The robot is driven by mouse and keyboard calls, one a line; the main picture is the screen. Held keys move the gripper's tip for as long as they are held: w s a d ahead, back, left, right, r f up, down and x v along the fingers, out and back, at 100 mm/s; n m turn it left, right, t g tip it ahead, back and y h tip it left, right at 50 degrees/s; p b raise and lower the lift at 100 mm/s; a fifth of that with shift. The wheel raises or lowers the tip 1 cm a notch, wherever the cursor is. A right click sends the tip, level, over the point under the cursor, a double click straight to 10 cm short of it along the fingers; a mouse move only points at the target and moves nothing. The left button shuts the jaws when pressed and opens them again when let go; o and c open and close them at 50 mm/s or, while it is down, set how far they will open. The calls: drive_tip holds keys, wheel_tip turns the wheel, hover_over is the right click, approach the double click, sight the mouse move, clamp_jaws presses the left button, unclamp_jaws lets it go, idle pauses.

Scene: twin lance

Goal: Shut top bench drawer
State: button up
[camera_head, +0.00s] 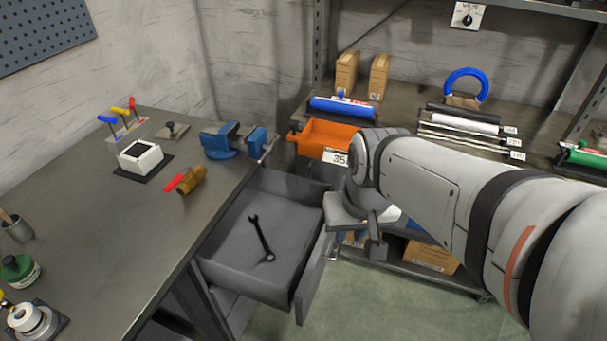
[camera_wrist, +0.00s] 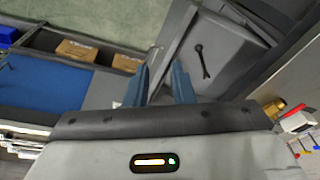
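The top bench drawer (camera_head: 236,254) is pulled out from under the right side of the workbench, and it also shows in the wrist view (camera_wrist: 232,55). A dark wrench (camera_head: 262,240) lies inside it. The drawer's front panel (camera_head: 316,272) faces right. My gripper (camera_head: 358,228) is to the right of the drawer front in the head view. In the wrist view its two blue-grey fingers (camera_wrist: 161,85) are apart with nothing between them. The drawer front is just beyond the fingertips there; I cannot tell whether they touch it.
The workbench (camera_head: 95,215) carries a blue vise (camera_head: 225,142), a brass valve with a red handle (camera_head: 187,180) and a white box (camera_head: 140,157). A shelf with an orange bin (camera_head: 325,137) stands behind the drawer and my arm. Green floor (camera_head: 375,305) is clear in front.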

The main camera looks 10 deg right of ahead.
drive_tip(key=w+f+m+y+b, duration=0.1)
drive_tip(key=f+m+b, duration=0.1)
drive_tip(key=f+m, duration=0.1)
drive_tip(key=w+d+f+m+g+y+b, duration=0.1)
drive_tip(key=w+f+m+b, duration=0.1)
drive_tip(key=f+m+b, duration=0.1)
drive_tip(key=w+d+f+m+y+b, duration=0.1)
drive_tip(key=w+f+m+y+b, duration=0.1)
drive_tip(key=f+m, duration=0.2)
drive_tip(key=shift+w+f+m, duration=0.15)
drive_tip(key=shift+f, duration=0.55)
drive_tip(key=shift+w+f+m, duration=0.1)
drive_tip(key=shift+f+m, duration=0.05)
drive_tip(key=shift+f, duration=0.55)
clamp_jaws()
drive_tip(key=m+t+y+b, duration=0.35)
drive_tip(key=m+b, duration=0.35)
drive_tip(key=m, duration=0.6)
approach(325, 251)
drive_tip(key=shift+y, duration=0.25)
drive_tip(key=x, duration=0.2)
drive_tip(key=b+x, duration=0.2)
drive_tip(key=x, duration=0.1)
drive_tip(key=shift+w+f, duration=0.1)
drive_tip(key=shift+f, duration=0.35)
drive_tip(key=shift+w+a+f, duration=0.15)
